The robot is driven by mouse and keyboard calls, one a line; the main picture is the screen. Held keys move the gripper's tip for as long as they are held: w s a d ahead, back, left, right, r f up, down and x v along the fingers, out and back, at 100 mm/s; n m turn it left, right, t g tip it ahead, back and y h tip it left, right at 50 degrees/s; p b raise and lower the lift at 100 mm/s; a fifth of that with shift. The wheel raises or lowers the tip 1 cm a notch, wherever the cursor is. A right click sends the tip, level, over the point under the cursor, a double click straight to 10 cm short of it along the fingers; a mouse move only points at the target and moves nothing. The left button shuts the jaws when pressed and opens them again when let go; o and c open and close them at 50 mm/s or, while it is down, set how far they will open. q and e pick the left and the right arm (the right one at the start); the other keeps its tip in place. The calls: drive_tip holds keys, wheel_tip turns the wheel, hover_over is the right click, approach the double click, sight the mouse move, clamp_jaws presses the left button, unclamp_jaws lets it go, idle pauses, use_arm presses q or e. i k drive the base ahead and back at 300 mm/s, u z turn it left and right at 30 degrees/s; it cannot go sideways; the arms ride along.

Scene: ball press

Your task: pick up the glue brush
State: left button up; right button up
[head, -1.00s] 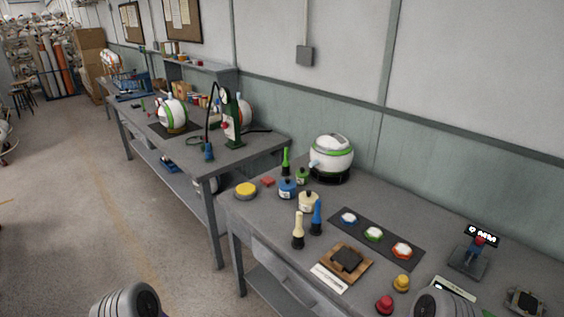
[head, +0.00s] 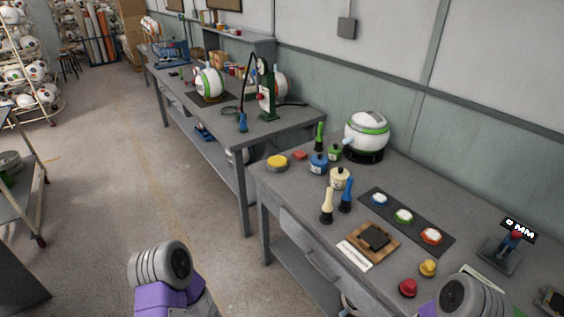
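Three upright brush-like tools with dark bases stand on the near bench: a cream one (head: 327,205), a blue one (head: 346,194) and a green one (head: 319,137). I cannot tell which of them is the glue brush. My arms show only as grey and purple links at the bottom edge, well apart from the brushes. Neither gripper's fingers are in view.
A dark mat (head: 420,215) holds white, coloured-rimmed pieces. A wooden block (head: 372,242), red knob (head: 408,288) and yellow knob (head: 428,268) lie nearer. A yellow tin (head: 277,163) sits at the left corner.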

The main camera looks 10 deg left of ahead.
sight(319, 139)
drive_tip(key=u, duration=1.4)
drive_tip(key=i, duration=4)
drive_tip(key=z, duration=3.4)
